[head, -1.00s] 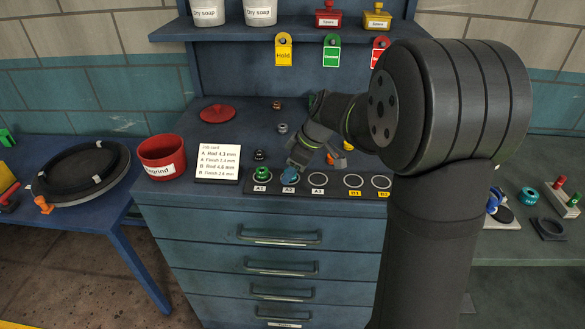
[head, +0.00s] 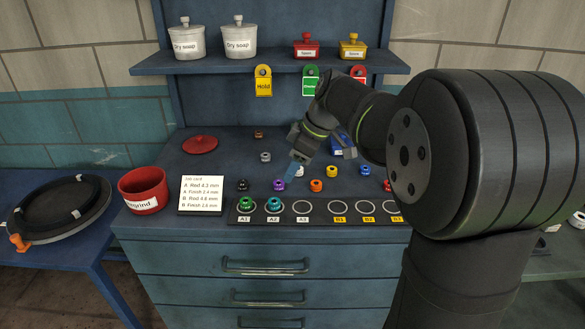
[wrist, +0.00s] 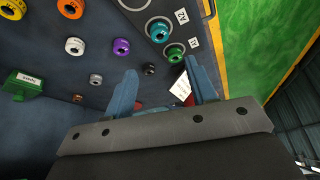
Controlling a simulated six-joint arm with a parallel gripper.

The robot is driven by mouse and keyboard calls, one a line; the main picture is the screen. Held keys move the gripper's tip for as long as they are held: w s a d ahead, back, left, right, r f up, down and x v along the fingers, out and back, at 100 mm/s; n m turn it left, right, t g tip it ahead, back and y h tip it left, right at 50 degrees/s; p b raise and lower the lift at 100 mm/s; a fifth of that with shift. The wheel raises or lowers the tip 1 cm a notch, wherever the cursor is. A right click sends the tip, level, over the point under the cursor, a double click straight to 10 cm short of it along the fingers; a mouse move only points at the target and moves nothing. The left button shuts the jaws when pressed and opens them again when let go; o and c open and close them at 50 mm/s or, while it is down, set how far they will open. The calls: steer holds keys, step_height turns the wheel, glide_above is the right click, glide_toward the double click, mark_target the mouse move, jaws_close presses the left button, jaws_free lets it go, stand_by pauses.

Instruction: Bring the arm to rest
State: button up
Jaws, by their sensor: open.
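My gripper (head: 318,162) hangs above the blue bench top, behind the slot strip (head: 290,217). Its blue fingers are apart and nothing is between them, as the wrist view (wrist: 163,85) also shows. A green ring (head: 246,204) sits in slot A1 and a teal ring (head: 273,204) in slot A2. Both are clear of the fingers. Slots A3, B1, B2 and B3 look empty. A purple ring (head: 279,185) stands just below the near fingertip in the head view; I cannot tell the height between them.
Several loose rings, including orange (head: 316,185), yellow (head: 332,171) and black (head: 242,185), stand around the gripper. A job card (head: 201,194) and red pot (head: 143,190) are at left. A shelf (head: 270,62) with hanging tags (head: 263,82) is above.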

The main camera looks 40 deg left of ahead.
mark_target(275, 201)
steer(key=shift+f, duration=0.1)
steer(key=x, duration=1.2)
steer(key=shift+f, duration=0.3)
step_height(275, 201, up, 3)
steer(key=shift+r, duration=0.7)
